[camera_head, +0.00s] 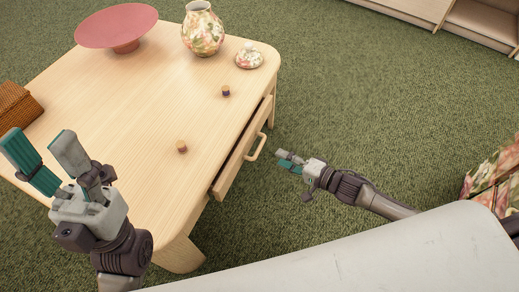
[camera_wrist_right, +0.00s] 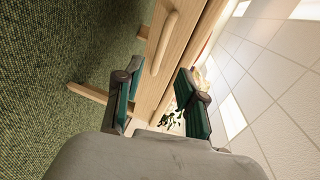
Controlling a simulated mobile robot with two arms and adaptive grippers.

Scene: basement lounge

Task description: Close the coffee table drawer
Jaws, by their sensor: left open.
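The light wooden coffee table (camera_head: 130,95) has a drawer (camera_head: 228,174) on its right side, standing partly open. The drawer has a wooden bar handle (camera_head: 257,147), also visible in the right wrist view (camera_wrist_right: 164,43). My right gripper (camera_head: 283,160) is just right of the handle, apart from it. In the right wrist view its two fingers (camera_wrist_right: 158,92) are spread with nothing held between them, facing the drawer front. My left gripper (camera_head: 45,150) is open and empty above the table's near left part. The drawer's inside is mostly hidden.
On the table stand a red bowl (camera_head: 116,28), a floral vase (camera_head: 203,30), a small lidded floral pot (camera_head: 249,57), two small cork-like pieces (camera_head: 182,147) and a woven box (camera_head: 17,105). A floral item (camera_head: 490,180) is at right. Green carpet (camera_head: 350,95) right of the table is clear.

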